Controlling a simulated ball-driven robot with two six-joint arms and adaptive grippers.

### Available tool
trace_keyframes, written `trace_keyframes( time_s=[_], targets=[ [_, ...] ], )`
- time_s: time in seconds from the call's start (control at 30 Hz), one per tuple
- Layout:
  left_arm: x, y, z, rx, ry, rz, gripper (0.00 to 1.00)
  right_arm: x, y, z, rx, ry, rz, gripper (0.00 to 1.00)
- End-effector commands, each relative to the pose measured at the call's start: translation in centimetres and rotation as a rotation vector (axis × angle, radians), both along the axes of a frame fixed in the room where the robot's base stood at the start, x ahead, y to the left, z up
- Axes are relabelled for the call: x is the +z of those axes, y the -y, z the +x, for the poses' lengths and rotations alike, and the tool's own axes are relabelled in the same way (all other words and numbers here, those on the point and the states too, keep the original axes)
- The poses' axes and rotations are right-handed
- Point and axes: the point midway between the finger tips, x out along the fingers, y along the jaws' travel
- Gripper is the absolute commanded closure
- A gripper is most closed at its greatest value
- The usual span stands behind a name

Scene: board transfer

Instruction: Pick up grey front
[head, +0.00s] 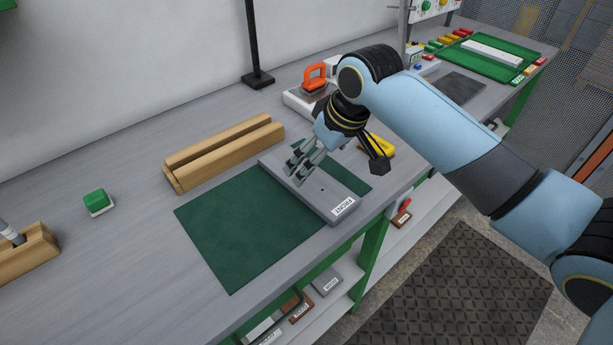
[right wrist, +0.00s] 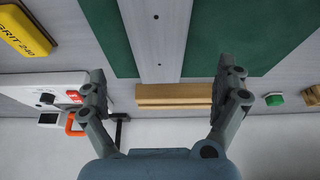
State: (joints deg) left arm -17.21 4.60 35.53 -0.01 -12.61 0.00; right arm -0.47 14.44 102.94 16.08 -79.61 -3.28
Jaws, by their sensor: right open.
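The grey front (head: 322,190) is a flat grey board with a white label at its near end. It lies across the green mat (head: 228,232) on the workbench. In the right wrist view the grey front (right wrist: 157,42) shows small dark holes and reaches in between the fingers. My right gripper (head: 302,168) is over the far part of the board, fingers pointing down. In the right wrist view my right gripper (right wrist: 163,75) is open, one finger to each side of the board, holding nothing. Whether the fingertips touch the bench or mat is unclear. My left gripper is not in view.
A grooved wooden block (head: 222,153) lies just beyond the mat. A white device (head: 303,98) with an orange handle and a yellow block (head: 377,146) are close to my right gripper. A green button (head: 97,201) stands left. The bench's front edge is near the label end.

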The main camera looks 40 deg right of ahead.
Motion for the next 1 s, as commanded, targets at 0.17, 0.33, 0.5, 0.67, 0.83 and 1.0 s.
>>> trace_keyframes(
  time_s=[0.17,0.33,0.5,0.67,0.83,1.0],
  targets=[
    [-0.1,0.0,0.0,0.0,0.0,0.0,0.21,-2.4,-0.2,0.9,-0.001,-0.001,0.001,0.0],
    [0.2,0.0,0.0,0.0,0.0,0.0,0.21,-3.6,-0.1,1.4,0.0,-0.001,0.0,0.0],
    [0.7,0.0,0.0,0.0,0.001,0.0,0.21,-6.0,0.0,2.4,-0.001,-0.002,0.001,0.0],
    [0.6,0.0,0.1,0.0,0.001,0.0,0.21,-7.5,-0.1,3.0,0.0,0.0,0.0,0.0],
    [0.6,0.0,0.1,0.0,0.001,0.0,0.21,-7.7,-0.1,3.1,0.001,0.001,0.0,0.0],
    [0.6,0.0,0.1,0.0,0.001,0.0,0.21,-7.7,-0.1,3.1,0.001,0.001,0.0,0.13]
  ],
)
